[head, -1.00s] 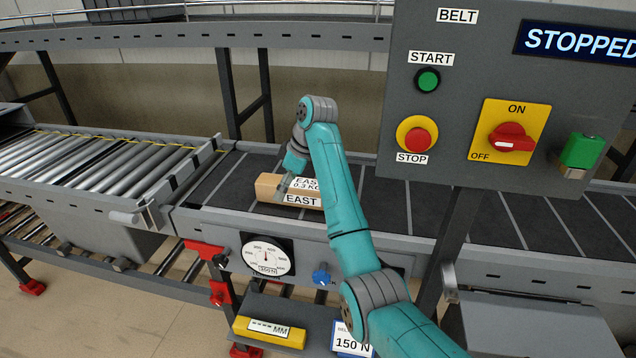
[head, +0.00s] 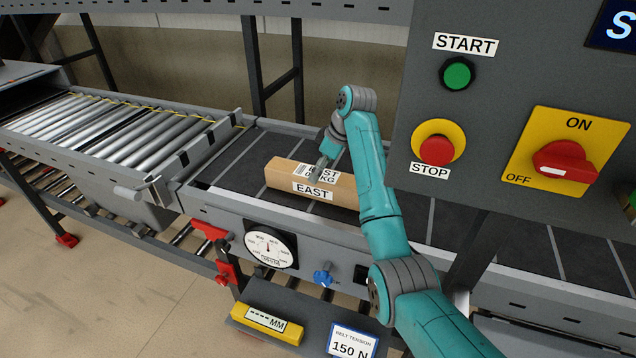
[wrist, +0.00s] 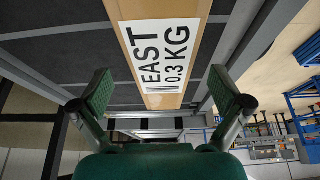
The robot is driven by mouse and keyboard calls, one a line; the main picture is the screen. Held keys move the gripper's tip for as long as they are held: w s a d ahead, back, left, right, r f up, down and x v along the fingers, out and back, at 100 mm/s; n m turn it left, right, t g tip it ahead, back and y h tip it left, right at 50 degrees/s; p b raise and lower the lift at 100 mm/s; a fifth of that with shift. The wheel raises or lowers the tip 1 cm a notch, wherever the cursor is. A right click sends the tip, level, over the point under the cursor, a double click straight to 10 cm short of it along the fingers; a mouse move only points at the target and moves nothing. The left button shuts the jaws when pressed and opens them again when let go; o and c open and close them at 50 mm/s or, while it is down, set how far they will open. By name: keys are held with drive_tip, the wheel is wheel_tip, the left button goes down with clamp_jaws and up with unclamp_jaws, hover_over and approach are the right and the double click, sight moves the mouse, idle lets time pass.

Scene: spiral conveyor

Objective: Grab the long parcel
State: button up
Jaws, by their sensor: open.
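The long parcel (head: 283,178) is a brown cardboard box with white labels reading EAST and a weight. It lies lengthwise on the dark belt, its right part hidden behind my arm in the head view. In the wrist view the parcel (wrist: 165,50) runs up from the middle of the picture, with its EAST 0.3 KG label facing the camera. My gripper (head: 320,172) is over the parcel's label in the head view. In the wrist view my gripper (wrist: 163,92) is open, one finger off each side of the parcel's line, with nothing between the pads.
A control panel with a START button (head: 457,73), a red STOP button (head: 436,149) and an ON/OFF switch (head: 566,161) stands right of my arm. A roller section (head: 110,120) lies left of the belt. A dial (head: 268,247) and blue knob (head: 323,277) are on the belt's front.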

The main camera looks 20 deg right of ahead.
drive_tip(key=shift+x, duration=2.7)
drive_tip(key=shift+r, duration=0.1)
drive_tip(key=c, duration=1.5)
